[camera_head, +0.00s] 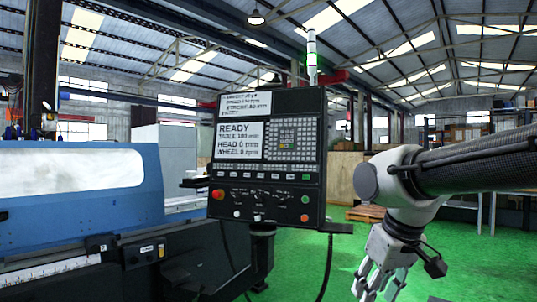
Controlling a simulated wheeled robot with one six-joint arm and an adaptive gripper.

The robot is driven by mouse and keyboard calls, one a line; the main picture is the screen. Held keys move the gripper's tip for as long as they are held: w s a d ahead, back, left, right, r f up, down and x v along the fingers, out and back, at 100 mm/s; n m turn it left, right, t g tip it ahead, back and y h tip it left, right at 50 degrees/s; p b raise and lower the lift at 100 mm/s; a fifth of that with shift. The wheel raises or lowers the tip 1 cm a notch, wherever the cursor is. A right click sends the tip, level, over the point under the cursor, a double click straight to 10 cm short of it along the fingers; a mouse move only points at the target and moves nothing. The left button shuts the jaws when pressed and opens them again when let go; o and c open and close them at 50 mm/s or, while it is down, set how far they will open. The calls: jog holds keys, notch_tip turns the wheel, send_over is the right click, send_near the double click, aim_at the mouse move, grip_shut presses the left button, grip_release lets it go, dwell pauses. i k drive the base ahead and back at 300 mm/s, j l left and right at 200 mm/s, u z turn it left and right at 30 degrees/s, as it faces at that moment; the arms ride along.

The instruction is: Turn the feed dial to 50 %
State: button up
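The dark control panel (268,160) stands upright in the middle of the view. Its screen (240,141) reads READY, with table, head and wheel values below. A small paper or display (245,104) sits above the screen. Along the lower panel are several small dials (258,195), too small to tell which is the feed dial or where it points. A red button (218,194) is at the lower left and a green button (305,197) at the lower right. My gripper (380,290) hangs at the lower right, pointing down, apart from the panel. Its fingers look spread and nothing shows between them.
The blue grinder body (75,190) fills the left side. A shelf (335,227) juts out under the panel on the right. A cable hangs below the panel. Green floor (330,262) lies open between the panel and my arm. A wooden pallet (367,212) lies behind.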

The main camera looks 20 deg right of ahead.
aim_at(282, 200)
jog(key=i+l+u, duration=0.35)
jog(key=i+l, duration=0.45)
